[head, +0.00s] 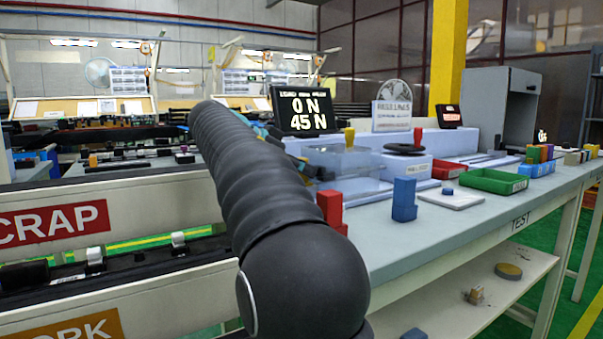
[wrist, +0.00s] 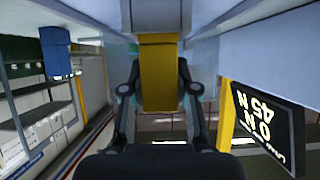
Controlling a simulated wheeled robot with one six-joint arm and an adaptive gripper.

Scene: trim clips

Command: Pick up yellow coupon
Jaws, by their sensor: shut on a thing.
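The yellow coupon (wrist: 158,75) is a flat upright strip in the middle of the wrist view. My gripper (wrist: 158,90) has a dark finger on each side of it and is shut on it. The coupon's upper end in the picture meets a grey block (wrist: 157,15); I cannot tell whether the two touch or are joined. In the head view my dark arm hides the coupon and most of the gripper.
A display (head: 304,109) reads "0 N" and "45 N"; it also shows in the wrist view (wrist: 262,125). The grey bench (head: 430,235) holds a blue block (head: 404,199), a red block (head: 331,207), a green tray (head: 493,181) and a white plate (head: 467,202). A SCRAP-labelled rail (head: 130,195) is at left.

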